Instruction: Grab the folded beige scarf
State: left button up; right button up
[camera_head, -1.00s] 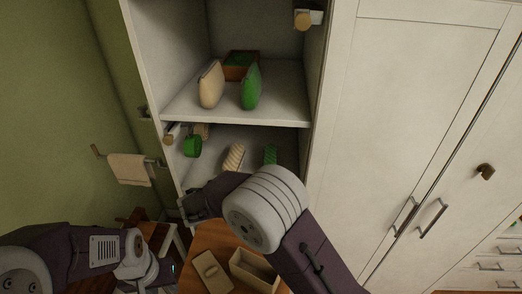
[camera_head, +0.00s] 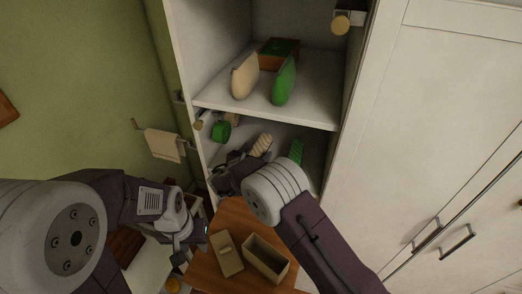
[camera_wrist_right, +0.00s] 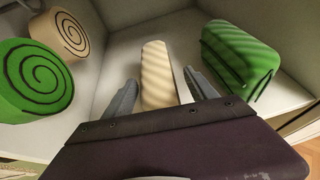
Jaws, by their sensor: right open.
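The folded beige scarf (camera_wrist_right: 157,62) lies on the lower shelf, and in the right wrist view it stands between the two fingers of my right gripper (camera_wrist_right: 162,82). The fingers are apart, with a visible gap on each side of it. Its near end is hidden by the gripper body. In the head view the scarf (camera_head: 262,145) shows just beyond my right gripper (camera_head: 230,172), whose fingers are unclear there. My left gripper (camera_head: 196,232) is low at the left, away from the shelf, and its jaws are too dark to read.
A folded green scarf (camera_wrist_right: 240,55) lies right of the beige one. A green roll (camera_wrist_right: 35,80) and a beige roll (camera_wrist_right: 60,33) are at the left. The upper shelf (camera_head: 310,112) holds beige and green bags. A wooden table (camera_head: 238,215) with an open box (camera_head: 266,258) stands below.

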jog(key=x, duration=0.3)
jog(key=shift+a+p, duration=0.25)
jog(key=shift+p, duration=0.05)
jog(key=shift+r, duration=0.1)
grip_shut()
